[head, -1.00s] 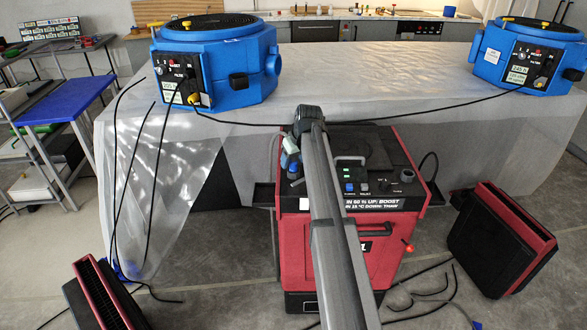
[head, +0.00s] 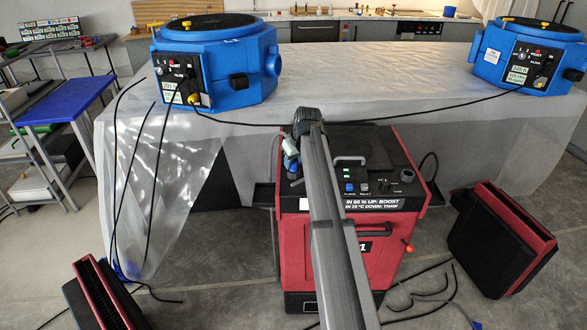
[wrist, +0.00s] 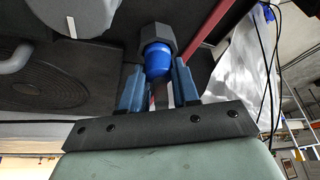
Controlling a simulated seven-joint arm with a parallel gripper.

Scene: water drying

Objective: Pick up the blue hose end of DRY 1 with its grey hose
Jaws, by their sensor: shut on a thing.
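My gripper (wrist: 160,85) has its two blue fingers shut on the blue hose end (wrist: 157,60) in the wrist view. A dark hexagonal piece (wrist: 157,38) sits at the far end of the blue part. A grey strip below the blue part, between the fingers, may be the grey hose; most of it is hidden. In the head view my gripper (head: 291,162) is small, beside the top left edge of the red dryer (head: 375,255), partly hidden by my arm. The dryer's visible "1" fits DRY 1.
Two blue blowers (head: 215,65) (head: 520,60) stand on the plastic-covered table (head: 375,75) behind. Red and black units stand on the floor at lower left (head: 98,290) and right (head: 500,240). Black cables lie on the floor at right. Bare floor shows at left.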

